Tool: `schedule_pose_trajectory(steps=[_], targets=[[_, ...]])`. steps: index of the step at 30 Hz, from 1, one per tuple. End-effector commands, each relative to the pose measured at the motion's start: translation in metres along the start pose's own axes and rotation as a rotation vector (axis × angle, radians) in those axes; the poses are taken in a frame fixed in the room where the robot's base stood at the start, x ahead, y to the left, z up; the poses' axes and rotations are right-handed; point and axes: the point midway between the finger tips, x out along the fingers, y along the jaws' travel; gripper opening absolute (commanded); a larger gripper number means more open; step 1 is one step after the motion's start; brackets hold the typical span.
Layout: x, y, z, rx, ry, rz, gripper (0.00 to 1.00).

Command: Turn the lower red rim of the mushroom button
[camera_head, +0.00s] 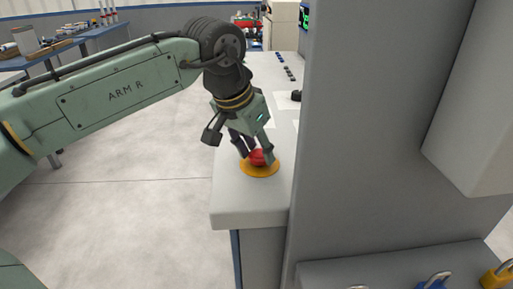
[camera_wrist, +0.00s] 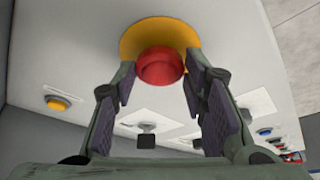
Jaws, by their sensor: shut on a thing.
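The red mushroom button (camera_head: 257,157) stands on a round yellow base (camera_head: 259,172) near the front end of the grey console top. My gripper (camera_head: 254,152) reaches down over it from above, with its fingers hiding part of the red head. In the wrist view the red button (camera_wrist: 160,66) sits between the tips of my two fingers, in front of the yellow base (camera_wrist: 160,38). The gripper (camera_wrist: 160,72) is shut on the button, one dark pad at each side. The lower rim is partly hidden by the fingers and the head.
A tall grey panel (camera_head: 370,130) rises close to the right of the button. The console top (camera_head: 245,205) is bare in front of it. Farther along are small controls, including a yellow button (camera_wrist: 57,103). Padlocks (camera_head: 497,275) lie at the lower right.

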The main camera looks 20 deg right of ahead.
Motion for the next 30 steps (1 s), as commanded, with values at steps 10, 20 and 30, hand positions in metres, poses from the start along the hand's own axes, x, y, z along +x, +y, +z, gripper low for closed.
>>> schedule_pose_trajectory(steps=[10,20,30], targets=[[-0.0011,-0.0002,-0.0004,0.01,0.0,0.006,0.11],[-0.0041,-0.0006,-0.0027,0.139,0.004,0.067,0.11],[-0.0035,-0.0028,-0.003,0.353,0.003,0.154,0.11]])
